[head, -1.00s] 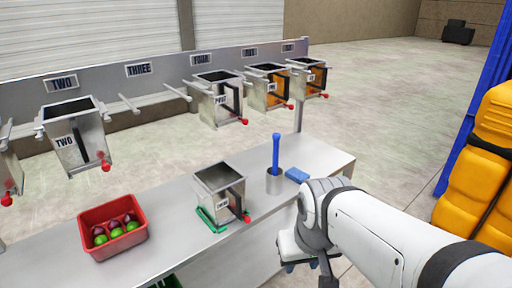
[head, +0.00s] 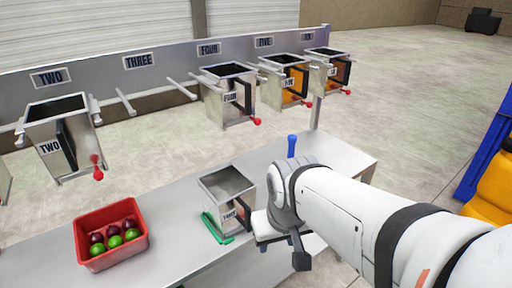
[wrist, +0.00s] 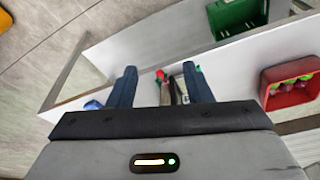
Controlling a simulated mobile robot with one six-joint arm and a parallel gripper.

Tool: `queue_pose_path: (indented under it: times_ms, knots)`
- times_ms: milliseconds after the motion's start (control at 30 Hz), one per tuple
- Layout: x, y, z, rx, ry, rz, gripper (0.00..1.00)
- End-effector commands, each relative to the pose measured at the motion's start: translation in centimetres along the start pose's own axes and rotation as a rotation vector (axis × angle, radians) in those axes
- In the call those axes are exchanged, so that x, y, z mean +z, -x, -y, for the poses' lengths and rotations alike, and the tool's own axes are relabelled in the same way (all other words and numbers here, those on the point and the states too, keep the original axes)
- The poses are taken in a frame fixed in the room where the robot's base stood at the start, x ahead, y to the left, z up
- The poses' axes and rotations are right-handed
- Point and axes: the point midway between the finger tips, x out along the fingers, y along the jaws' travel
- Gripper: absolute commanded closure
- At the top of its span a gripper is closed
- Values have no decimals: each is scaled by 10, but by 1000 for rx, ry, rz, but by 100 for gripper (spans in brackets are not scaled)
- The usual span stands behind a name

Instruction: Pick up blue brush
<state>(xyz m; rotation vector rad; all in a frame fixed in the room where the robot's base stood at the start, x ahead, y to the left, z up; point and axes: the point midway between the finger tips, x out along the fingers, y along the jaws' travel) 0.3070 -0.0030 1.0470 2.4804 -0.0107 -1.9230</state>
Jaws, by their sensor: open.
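The blue brush (head: 292,146) stands upright on the metal table, right of the box marked THREE. Only its upper handle shows in the head view; my arm hides the metal cup that holds it. My gripper (wrist: 160,72) is open, with its two dark blue fingers apart in the wrist view and nothing held between them.
The metal box (head: 228,190) with a green clamp-like piece (head: 212,230) stands close left of my wrist. A red crate (head: 80,240) of green and dark red balls sits farther left. A rail with several numbered boxes (head: 228,98) runs behind. A green crate (wrist: 232,14) shows in the wrist view.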

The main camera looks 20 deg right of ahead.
Motion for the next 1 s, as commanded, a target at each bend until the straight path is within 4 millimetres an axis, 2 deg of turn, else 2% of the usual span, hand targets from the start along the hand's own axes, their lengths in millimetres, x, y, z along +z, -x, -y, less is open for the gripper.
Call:
queue_pose_path:
  times_ms: [100, 167, 400, 467, 500, 600, 700, 800, 1000]
  knots:
    - [-24, -20, 0, 21, -18, -79, 55]
    - [-45, -33, -9, 40, -36, -151, 55]
    - [-146, -84, -66, 115, -97, -541, 55]
    - [-166, -95, -77, 110, -88, -631, 55]
    - [-181, -98, -93, 143, -110, -710, 55]
    - [-209, -109, -115, 151, -113, -877, 55]
    - [-230, -116, -132, 140, -107, -1028, 55]
    - [-242, -120, -144, 125, -100, -1150, 55]
    - [-251, -119, -156, 99, -86, -1293, 55]
